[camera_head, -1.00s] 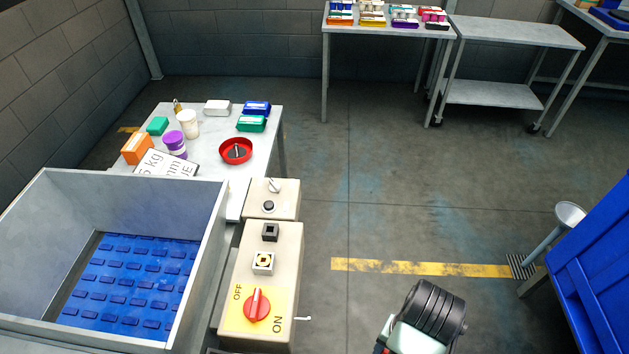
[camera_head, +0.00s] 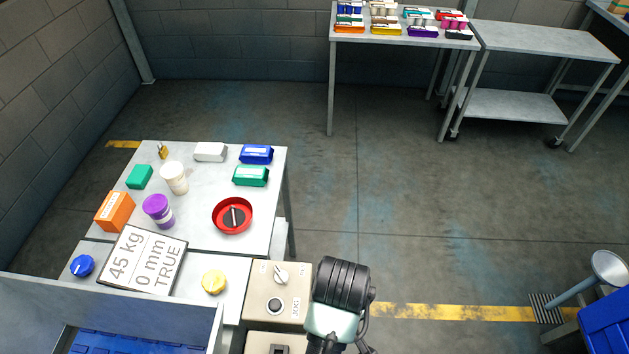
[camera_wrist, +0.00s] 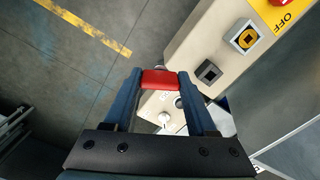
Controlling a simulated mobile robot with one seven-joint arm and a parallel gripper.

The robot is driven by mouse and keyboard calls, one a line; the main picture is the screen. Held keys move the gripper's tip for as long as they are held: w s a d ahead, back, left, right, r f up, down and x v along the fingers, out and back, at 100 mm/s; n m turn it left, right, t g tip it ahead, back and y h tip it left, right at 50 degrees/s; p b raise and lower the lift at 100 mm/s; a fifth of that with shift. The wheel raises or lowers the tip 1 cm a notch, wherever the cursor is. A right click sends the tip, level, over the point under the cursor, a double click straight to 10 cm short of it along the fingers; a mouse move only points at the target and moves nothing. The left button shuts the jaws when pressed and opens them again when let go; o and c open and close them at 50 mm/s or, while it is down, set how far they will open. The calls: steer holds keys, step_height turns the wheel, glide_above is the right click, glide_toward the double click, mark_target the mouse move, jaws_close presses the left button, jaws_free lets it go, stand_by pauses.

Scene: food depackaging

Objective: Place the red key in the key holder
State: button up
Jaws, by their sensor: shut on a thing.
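My gripper (camera_wrist: 158,86) is shut on the red key, whose red body (camera_wrist: 160,78) shows between the two blue fingertips in the wrist view. The rest of the key is hidden. In the head view, my arm end hangs over the right side of the beige control box (camera_head: 262,300), and the fingers and key are hidden there. The box has a selector knob and a round dark button; a dark square fitting (camera_wrist: 209,72) shows right of the fingertips in the wrist view. I cannot tell which fitting is the key holder.
A grey table (camera_head: 208,235) left of my arm carries a red dish (camera_head: 232,216), a display sign (camera_head: 143,260), cups and boxes. A metal bin wall (camera_head: 110,312) is at bottom left. Open floor lies beyond, with a stocked table and trolley at the back.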

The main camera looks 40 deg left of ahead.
steer(key=s+a+r+n+p, duration=0.35)
steer(key=s+a+n, duration=0.35)
steer(key=n, duration=0.4)
steer(key=shift+n, duration=0.6)
steer(key=f, duration=1)
steer(key=shift+s+a, duration=0.3)
steer(key=shift+a, duration=0.05)
steer(key=shift+f, duration=0.1)
steer(key=o, duration=1.4)
